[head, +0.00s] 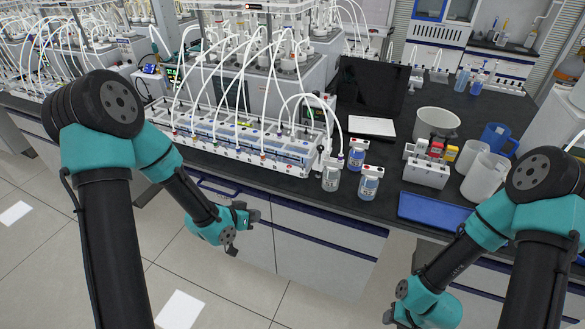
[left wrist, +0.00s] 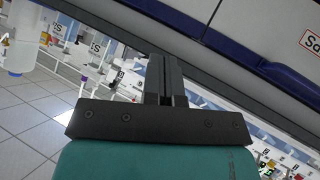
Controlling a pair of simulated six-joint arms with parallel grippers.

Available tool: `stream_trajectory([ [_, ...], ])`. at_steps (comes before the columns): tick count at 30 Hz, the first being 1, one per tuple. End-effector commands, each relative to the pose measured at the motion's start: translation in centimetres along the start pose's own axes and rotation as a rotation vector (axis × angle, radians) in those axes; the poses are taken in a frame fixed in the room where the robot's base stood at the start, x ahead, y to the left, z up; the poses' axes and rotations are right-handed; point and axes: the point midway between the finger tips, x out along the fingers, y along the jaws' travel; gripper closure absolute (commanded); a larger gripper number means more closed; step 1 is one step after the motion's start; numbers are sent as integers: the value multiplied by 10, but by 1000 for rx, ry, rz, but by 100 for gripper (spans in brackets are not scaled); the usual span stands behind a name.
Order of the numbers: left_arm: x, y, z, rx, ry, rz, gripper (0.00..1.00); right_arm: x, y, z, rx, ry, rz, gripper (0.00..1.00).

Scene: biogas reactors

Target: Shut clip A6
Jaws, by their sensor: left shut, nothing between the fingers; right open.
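A long white rack (head: 262,158) with a row of small coloured clips and white tubes stands on the dark bench, left of centre in the head view. The clips are too small to read, so I cannot tell which is A6 or whether it is open. My left gripper (head: 250,216) is in front of the bench, below the rack and apart from it. Its fingers (left wrist: 166,70) are together and empty in the left wrist view. My right gripper (head: 389,316) is low at the bottom edge, partly cut off, open and away from the rack.
A small rack with coloured caps (head: 427,173), a white bowl (head: 436,122), beakers (head: 484,177), a blue jug (head: 497,138) and a blue tray (head: 432,212) stand further right. Tubes arch over the rack. The floor in front is clear.

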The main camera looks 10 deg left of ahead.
Motion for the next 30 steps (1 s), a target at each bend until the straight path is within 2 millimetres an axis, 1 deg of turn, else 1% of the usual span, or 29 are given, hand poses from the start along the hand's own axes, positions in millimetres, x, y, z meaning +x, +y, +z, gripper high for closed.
stream_trajectory([
  [1, -7, 2, -23, 47, 62, 23, 100, 0, 0, 0, 0, 0, 0, 57],
  [4, -22, 11, -62, 137, 172, 79, 100, 0, 0, 0, 0, 0, 0, 57],
  [6, -32, 18, -84, 192, 236, 116, 100, 0, 0, 0, 0, 0, 0, 57],
  [9, -44, 28, -107, 253, 302, 160, 100, 0, 0, 0, 0, 0, 0, 57],
  [10, -47, 31, -111, 267, 317, 171, 100, 0, 0, 0, 0, 0, 0, 57],
  [12, -53, 35, -119, 291, 340, 189, 100, 0, 0, 0, 0, 0, 0, 57],
  [15, -56, 38, -124, 305, 355, 201, 100, 0, 0, 0, 0, 0, 0, 57],
  [26, -54, 39, -124, 305, 355, 202, 100, 0, 0, 0, 0, 0, 0, 57],
  [30, -48, 40, -126, 304, 354, 202, 100, 0, 0, 0, 0, 0, 0, 57],
])
